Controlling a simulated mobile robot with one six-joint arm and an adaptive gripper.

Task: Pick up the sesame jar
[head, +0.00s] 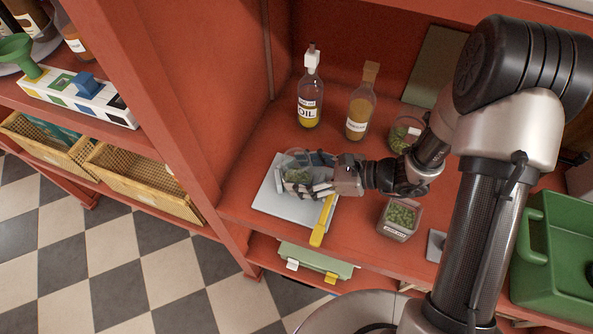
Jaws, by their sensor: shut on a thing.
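My gripper (312,175) is over the red shelf (275,138), reaching in from the right. Its fingers are shut around a clear glass jar (297,176) with dull greenish contents. No readable label shows on this jar, so I cannot tell from its marking whether it is the sesame jar. The fingers hide part of it. It is over a pale grey board (268,203), and I cannot tell whether it touches the board.
An oil bottle (309,98) and a second bottle (359,108) stand behind. A square jar of green contents (399,219) stands near the front edge; another green jar (401,137) is behind my arm. A yellow-handled item (322,222) lies on the board's right side. A green crate (555,250) is right.

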